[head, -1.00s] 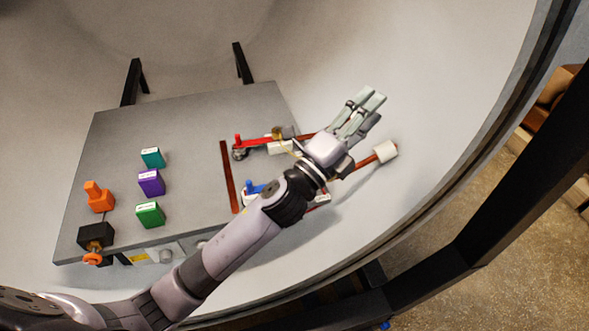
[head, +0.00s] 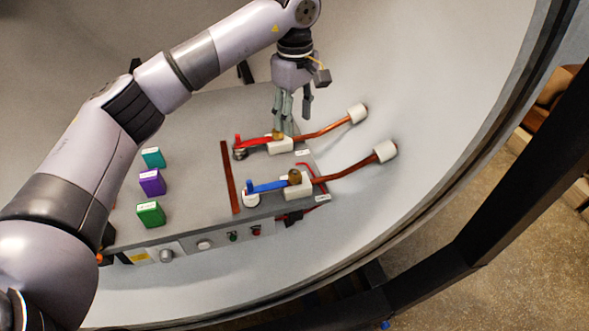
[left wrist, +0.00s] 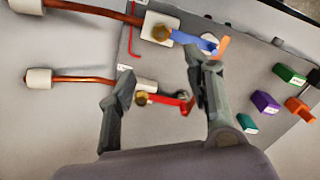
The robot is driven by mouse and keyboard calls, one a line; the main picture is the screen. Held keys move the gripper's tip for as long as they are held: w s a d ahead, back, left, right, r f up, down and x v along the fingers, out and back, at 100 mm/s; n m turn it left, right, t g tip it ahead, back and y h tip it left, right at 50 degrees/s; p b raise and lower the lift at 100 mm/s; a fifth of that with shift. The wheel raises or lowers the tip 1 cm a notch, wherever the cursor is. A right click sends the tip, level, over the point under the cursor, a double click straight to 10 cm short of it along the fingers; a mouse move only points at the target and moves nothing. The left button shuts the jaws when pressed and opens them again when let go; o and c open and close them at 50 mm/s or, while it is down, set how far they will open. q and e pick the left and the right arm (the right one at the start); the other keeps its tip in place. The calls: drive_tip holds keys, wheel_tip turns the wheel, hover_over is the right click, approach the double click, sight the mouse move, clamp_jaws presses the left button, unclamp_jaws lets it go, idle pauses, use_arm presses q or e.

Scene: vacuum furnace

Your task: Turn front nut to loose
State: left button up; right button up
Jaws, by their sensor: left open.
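Two brass nuts sit on white blocks on the grey board. The one nearer the board's front panel, the front nut (head: 294,176), is at the end of a blue lever (head: 268,186). The other nut (head: 278,134) is by a red lever (head: 257,142). My left gripper (head: 293,120) points down, open and empty, over the red lever's nut. In the left wrist view, the red lever and its nut (left wrist: 142,98) show between the spread fingers, and the front nut (left wrist: 161,33) shows beyond them. My right gripper is not in view.
Copper rods (head: 345,175) with white end caps run right from both blocks. Teal (head: 153,158), purple (head: 151,183) and green (head: 150,214) blocks stand on the left of the board (head: 200,160). A dark red strip (head: 229,178) lies between. The curved chamber wall surrounds the board.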

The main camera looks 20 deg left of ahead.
sight(295, 173)
use_arm(q)
wheel_tip(295, 173, down, 16)
drive_tip(key=p, duration=0.4)
drive_tip(key=shift+f, duration=0.6)
drive_tip(key=shift+c, duration=0.6)
clamp_jaws()
